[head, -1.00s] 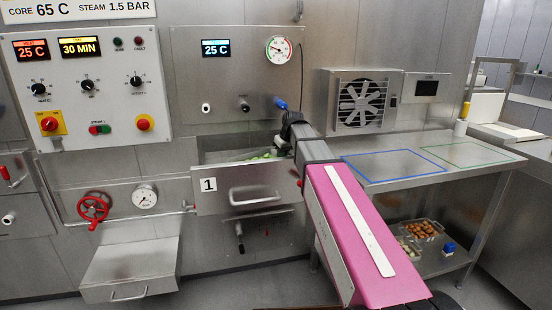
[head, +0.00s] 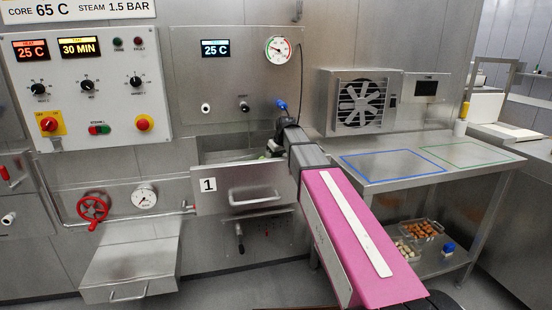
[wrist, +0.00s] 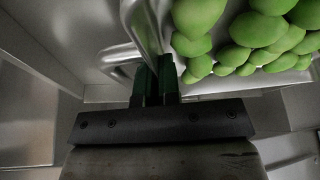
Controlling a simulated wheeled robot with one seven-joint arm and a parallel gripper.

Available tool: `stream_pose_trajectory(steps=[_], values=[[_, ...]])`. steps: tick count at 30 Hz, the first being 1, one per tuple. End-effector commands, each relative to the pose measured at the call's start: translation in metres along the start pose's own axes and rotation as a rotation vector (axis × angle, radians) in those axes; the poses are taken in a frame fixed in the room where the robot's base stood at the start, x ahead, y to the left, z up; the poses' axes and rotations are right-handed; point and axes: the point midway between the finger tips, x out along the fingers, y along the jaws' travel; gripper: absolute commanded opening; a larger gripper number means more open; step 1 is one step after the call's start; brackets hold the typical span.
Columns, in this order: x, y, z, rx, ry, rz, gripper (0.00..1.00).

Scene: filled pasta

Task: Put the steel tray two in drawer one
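Drawer one (head: 240,190), a steel drawer front with a "1" label, is pulled out below the small gauge panel. Its inside is mostly hidden from the head view by the front and my arm. The steel tray (wrist: 143,28) holds several round green pasta pieces (wrist: 245,40); only a trace of green shows at the drawer opening in the head view. My gripper (wrist: 155,84) has its dark green fingers close together on the bent metal handle at the tray's edge. The tray is low in the drawer opening; whether it touches the drawer floor is hidden.
A steel table (head: 420,165) with blue and green outlined areas stands to the right; its top is clear. Containers of food (head: 422,230) sit on its lower shelf. A red valve wheel (head: 93,206) and a gauge (head: 144,199) are left of the drawer.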

Motion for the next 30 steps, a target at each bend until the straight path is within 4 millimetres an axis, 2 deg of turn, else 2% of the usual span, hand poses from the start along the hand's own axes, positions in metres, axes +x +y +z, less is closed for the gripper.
stream_pose_trajectory(steps=[1, 2, 4, 13, 17, 30], values=[[0.001, 0.000, 0.000, 0.001, 0.001, -0.001, 0.00], [0.002, 0.000, 0.001, 0.000, 0.000, 0.000, 0.07], [0.001, 0.000, 0.001, 0.000, 0.000, 0.000, 0.30], [0.000, 0.000, 0.000, 0.000, 0.000, 0.000, 0.30], [-0.009, 0.000, 0.000, 0.000, 0.000, 0.000, 0.30], [-0.085, 0.000, 0.000, 0.000, 0.001, 0.000, 0.30]])
